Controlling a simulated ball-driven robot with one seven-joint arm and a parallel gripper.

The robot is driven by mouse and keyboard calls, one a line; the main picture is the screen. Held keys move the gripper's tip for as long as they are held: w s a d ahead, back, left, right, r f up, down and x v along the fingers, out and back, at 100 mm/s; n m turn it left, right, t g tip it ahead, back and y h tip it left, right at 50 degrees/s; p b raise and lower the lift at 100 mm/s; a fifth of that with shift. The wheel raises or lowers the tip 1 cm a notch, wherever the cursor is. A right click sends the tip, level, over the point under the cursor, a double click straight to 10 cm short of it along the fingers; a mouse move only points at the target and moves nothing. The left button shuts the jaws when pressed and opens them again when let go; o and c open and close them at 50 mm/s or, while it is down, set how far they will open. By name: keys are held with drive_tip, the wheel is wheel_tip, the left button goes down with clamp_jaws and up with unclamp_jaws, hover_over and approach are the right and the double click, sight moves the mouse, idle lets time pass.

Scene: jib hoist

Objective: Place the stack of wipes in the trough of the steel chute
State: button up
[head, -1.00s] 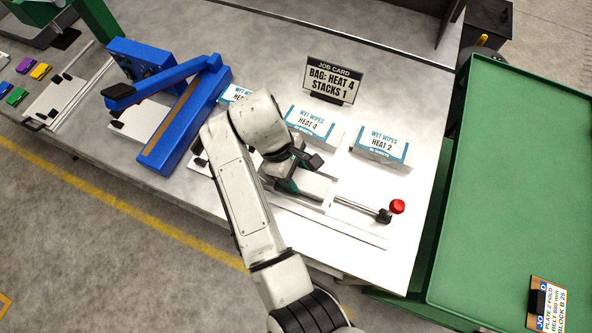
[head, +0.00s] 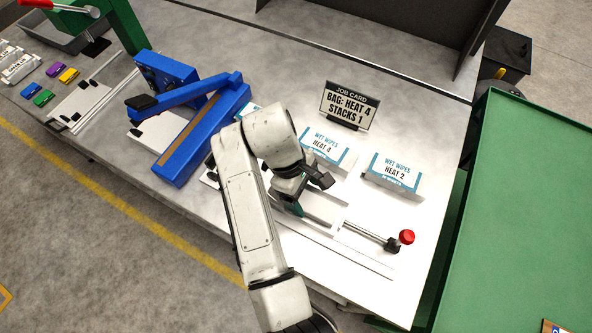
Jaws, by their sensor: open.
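The white and teal stack of wipes marked HEAT 4 (head: 325,148) lies flat on the steel bench in front of the job card. The card (head: 348,104) reads "BAG: HEAT 4, STACKS 1". The steel chute (head: 327,207) lies nearer the bench's front edge, with its trough partly hidden by my arm. A rod with a red knob (head: 406,237) extends from the chute's right end. My gripper (head: 306,194) is open, over the left part of the chute and just in front of the HEAT 4 stack. I see no stack between its jaws.
A HEAT 2 stack (head: 394,176) lies to the right. Another stack (head: 246,111) is mostly hidden behind my arm. A blue sealer (head: 200,130) stands left of my arm. A green-topped surface (head: 520,210) lies right of the bench. Dark upright panels (head: 400,35) stand behind.

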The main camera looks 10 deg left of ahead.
drive_tip(key=v, duration=1)
drive_tip(key=shift+r, duration=0.25)
drive_tip(key=shift+w, duration=0.1)
drive_tip(key=w+d+f+m+t, duration=0.1)
drive_tip(key=w+d+f+m, duration=0.15)
drive_tip(key=d, duration=0.95)
drive_tip(key=w+d+f+m+t, duration=0.15)
drive_tip(key=d+m, duration=0.25)
drive_tip(key=d, duration=0.9)
drive_tip(key=s+d+f+m, duration=0.4)
drive_tip(key=s+d, duration=0.4)
drive_tip(key=d, duration=0.2)
drive_tip(key=s+a+f+m+y, duration=0.1)
drive_tip(key=s+f+m, duration=0.1)
drive_tip(key=s, duration=0.6)
drive_tip(key=s+a+f+m+y, duration=0.1)
drive_tip(key=s+f+m+y, duration=0.1)
drive_tip(key=s, duration=0.7)
drive_tip(key=shift+s+a+f, duration=0.15)
drive_tip(key=shift+s+f, duration=0.05)
drive_tip(key=shift+s, duration=0.1)
